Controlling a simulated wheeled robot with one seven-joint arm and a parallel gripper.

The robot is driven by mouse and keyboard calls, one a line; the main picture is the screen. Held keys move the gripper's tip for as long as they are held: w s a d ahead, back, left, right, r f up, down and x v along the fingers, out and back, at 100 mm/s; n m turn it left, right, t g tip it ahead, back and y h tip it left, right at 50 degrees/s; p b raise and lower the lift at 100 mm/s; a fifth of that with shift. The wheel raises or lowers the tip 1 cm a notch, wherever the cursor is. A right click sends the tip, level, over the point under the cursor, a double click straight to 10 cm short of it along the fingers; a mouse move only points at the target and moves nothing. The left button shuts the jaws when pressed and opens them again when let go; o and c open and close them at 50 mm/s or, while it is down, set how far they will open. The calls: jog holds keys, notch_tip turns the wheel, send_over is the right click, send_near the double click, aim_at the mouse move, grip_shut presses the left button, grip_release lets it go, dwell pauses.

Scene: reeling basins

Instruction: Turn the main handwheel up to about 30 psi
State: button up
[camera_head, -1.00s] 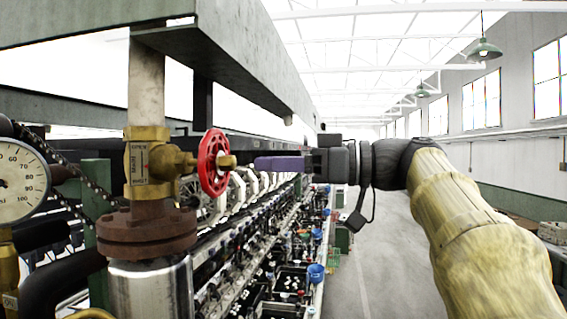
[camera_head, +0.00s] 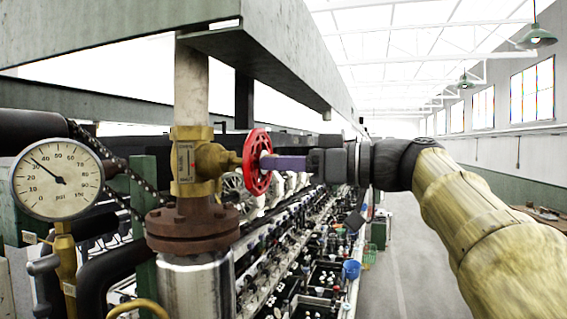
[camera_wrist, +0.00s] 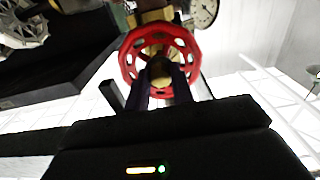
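The red main handwheel (camera_head: 257,162) sits on a brass valve (camera_head: 190,160) in the head view. My gripper (camera_head: 283,163) reaches it from the right, its purple fingers level with the hub and overlapping the wheel. In the wrist view the handwheel (camera_wrist: 131,49) faces the camera. My gripper (camera_wrist: 162,84) has its fingers apart, one on each side of the brass hub; contact with the hub is not clear. The gauge (camera_wrist: 204,10) also shows partly in the wrist view.
A rusty flange (camera_head: 192,230) and a vertical pipe stand below the valve. A grey beam (camera_head: 270,50) runs overhead. Rows of reeling machinery recede behind the wheel. The aisle floor (camera_head: 400,270) at the right is clear beyond my arm.

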jog(key=m+p, duration=0.2)
jog(key=m, duration=0.4)
jog(key=shift+m, duration=0.4)
jog(key=o, duration=0.9)
jog(key=shift+c, duration=0.2)
jog(key=b+v, duration=0.1)
jog(key=v, duration=0.6)
